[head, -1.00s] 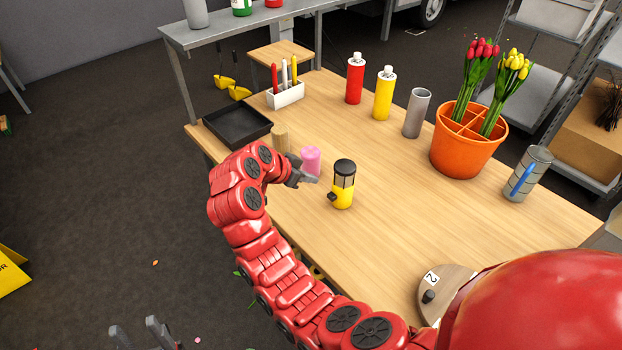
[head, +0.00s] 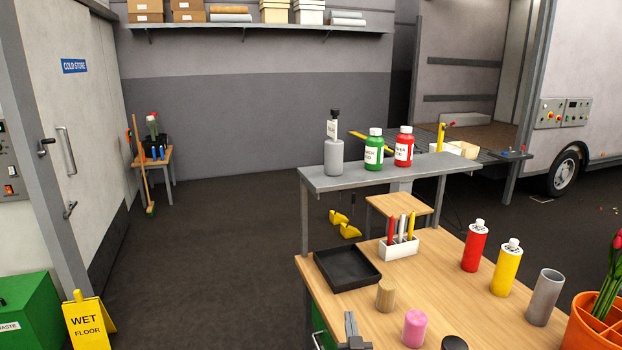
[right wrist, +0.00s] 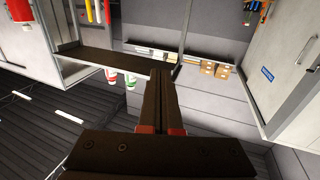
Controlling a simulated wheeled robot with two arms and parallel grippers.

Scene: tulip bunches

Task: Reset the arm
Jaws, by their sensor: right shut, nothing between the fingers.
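My right gripper (head: 352,335) shows only as grey fingers at the bottom edge of the head view, in front of the worktable (head: 470,290). In the right wrist view its fingers (right wrist: 162,85) are together with nothing between them. The rest of my right arm is out of the head view. The pink cylinder (head: 415,329) and the wooden cylinder (head: 386,295) stand on the table near the gripper, apart from it. My left gripper is not in view.
A black tray (head: 347,268), a white pen holder (head: 398,246), red (head: 474,247) and yellow (head: 507,268) bottles, a grey cylinder (head: 544,298) and an orange pot (head: 590,328) with tulips stand on the table. A grey shelf (head: 400,175) is behind.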

